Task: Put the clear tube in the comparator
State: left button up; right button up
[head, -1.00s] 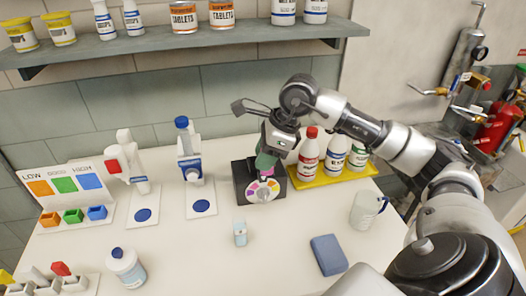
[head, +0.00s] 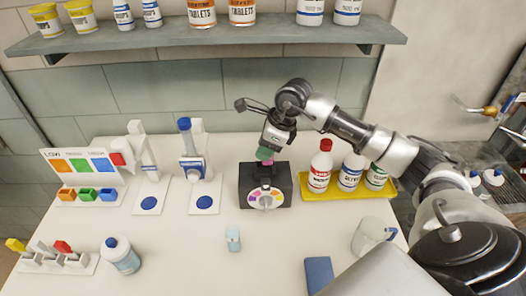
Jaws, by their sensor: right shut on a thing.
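The comparator (head: 282,184) is a black box with a coloured wheel on its front, standing on the white table. My right gripper (head: 266,154) is above the top of the box, pointing down. A small clear tube or vial with pale blue tint (head: 233,238) is on the table in front of the comparator, apart from any gripper. My left gripper is not in view.
A yellow tray (head: 345,195) with several bottles stands close to the right of the comparator. White stands with blue discs (head: 204,202) are to its left. A clear jug (head: 368,236) and a blue block (head: 319,273) are at front right. A shelf (head: 210,42) hangs behind.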

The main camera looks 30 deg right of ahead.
jog(key=shift+w+a+f, duration=0.1)
jog(key=shift+w+f, duration=0.3)
jog(key=shift+w, duration=0.1)
notch_tip(320, 180, down, 3)
jog(key=shift+f+p, duration=0.1)
jog(key=shift+p, duration=0.95)
jog(key=shift+f, duration=0.3)
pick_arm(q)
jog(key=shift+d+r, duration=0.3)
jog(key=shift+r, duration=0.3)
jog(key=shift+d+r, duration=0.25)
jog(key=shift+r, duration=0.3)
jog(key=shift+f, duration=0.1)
pick_arm(e)
jog(key=shift+f+b, duration=0.2)
jog(key=shift+b, duration=0.1)
jog(key=o, duration=1)
jog(key=shift+c, duration=0.2)
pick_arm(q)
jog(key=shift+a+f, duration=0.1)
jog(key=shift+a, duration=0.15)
pick_arm(e)
jog(key=shift+r, duration=0.1)
